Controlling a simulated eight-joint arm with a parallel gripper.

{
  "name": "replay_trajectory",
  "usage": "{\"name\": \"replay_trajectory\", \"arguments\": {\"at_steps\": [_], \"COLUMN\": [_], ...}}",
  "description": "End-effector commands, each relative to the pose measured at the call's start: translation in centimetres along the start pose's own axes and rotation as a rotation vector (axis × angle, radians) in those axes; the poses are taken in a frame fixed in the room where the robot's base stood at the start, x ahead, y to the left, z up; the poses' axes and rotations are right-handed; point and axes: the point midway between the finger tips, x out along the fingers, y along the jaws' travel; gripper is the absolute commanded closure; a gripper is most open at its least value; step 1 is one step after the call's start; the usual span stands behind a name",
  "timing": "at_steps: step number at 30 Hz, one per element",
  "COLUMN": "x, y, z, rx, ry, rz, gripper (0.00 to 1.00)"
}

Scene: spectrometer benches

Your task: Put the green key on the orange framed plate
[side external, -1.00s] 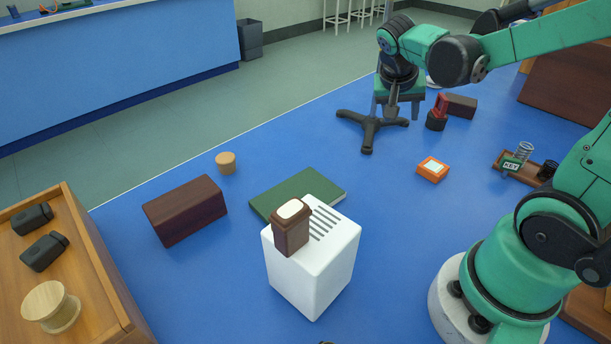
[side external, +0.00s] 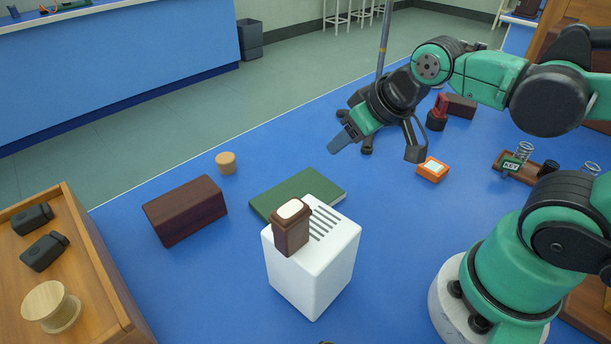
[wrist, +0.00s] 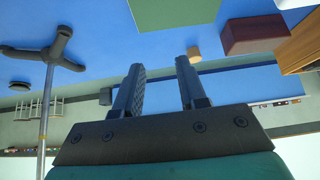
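The green key (side external: 512,164), a small green block lettered "KEY", rests at the left end of a brown wooden tray on the right of the side external view. The orange framed plate (side external: 433,169), a small orange square with a pale centre, lies flat on the blue bench to the left of that tray. My gripper (side external: 375,154) is open and empty, in the air to the left of the plate and apart from it. In the wrist view my gripper's two fingers (wrist: 159,72) stand apart with nothing between them. Neither key nor plate can be made out there.
A coil spring (side external: 525,150) and a dark cylinder (side external: 548,168) stand by the key. A red-handled stamp (side external: 438,113) and brown block (side external: 461,106) lie behind the plate. A white box (side external: 312,275) with a brown object (side external: 291,232) and a green book (side external: 275,196) stand left.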

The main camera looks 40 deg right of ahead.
Motion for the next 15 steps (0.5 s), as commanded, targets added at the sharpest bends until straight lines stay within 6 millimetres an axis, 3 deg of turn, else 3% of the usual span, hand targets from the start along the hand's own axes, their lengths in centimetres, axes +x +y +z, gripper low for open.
{"name": "replay_trajectory", "arguments": {"at_steps": [5,10,15], "x": [0.7,1.5,1.6], "y": [3.5,10.6,17.8], "z": [-0.4,0.1,2.1], "rx": [0.152,0.468,0.816], "ry": [-0.094,-0.234,-0.310], "rz": [0.141,0.448,0.822], "gripper": [0.64,0.64,0.64]}}
